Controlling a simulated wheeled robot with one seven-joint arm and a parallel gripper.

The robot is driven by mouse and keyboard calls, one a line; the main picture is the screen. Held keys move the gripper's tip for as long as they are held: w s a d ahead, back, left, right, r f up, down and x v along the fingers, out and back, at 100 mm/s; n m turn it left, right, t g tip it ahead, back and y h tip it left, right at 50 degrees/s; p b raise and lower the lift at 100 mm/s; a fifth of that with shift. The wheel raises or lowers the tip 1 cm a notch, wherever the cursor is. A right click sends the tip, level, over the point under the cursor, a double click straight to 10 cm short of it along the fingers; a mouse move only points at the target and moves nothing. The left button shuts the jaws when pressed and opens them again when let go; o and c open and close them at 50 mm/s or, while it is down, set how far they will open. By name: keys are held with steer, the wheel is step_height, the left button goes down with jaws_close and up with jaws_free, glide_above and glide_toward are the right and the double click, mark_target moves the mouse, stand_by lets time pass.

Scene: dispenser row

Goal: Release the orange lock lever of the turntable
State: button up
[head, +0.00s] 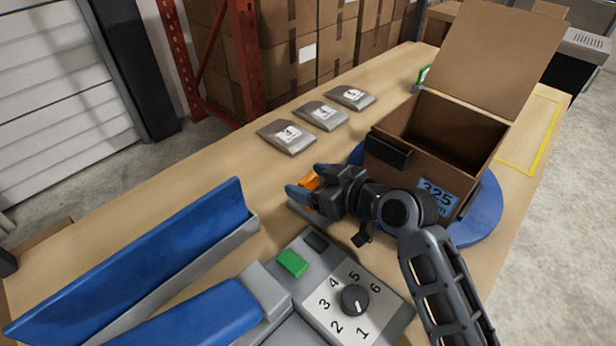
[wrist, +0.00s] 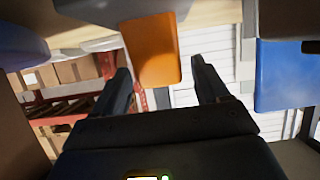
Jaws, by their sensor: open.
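The orange lock lever (head: 309,182) shows between the fingers of my gripper (head: 304,184) in the head view, largely hidden by the gripper. In the wrist view the lever (wrist: 151,50) is a broad orange block between the two fingertips, with a gap on each side. My gripper (wrist: 163,78) is open, and neither finger appears to touch the lever. The blue turntable (head: 486,212) lies to the right, under an open cardboard box (head: 402,172) with a "325" label. The lever's base is mostly hidden.
A control panel (head: 375,318) with a numbered dial and green button (head: 292,262) stands in front. Blue chutes (head: 150,255) lie to the left. Several grey pouches (head: 287,138) lie behind on the wooden table (head: 130,205). The box's raised flap (head: 487,58) stands at right.

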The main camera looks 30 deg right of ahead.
steer(key=shift+w+a+f, duration=0.15)
steer(key=shift+w+f, duration=0.05)
steer(key=shift+w, duration=0.15)
steer(key=shift+c, duration=0.2)
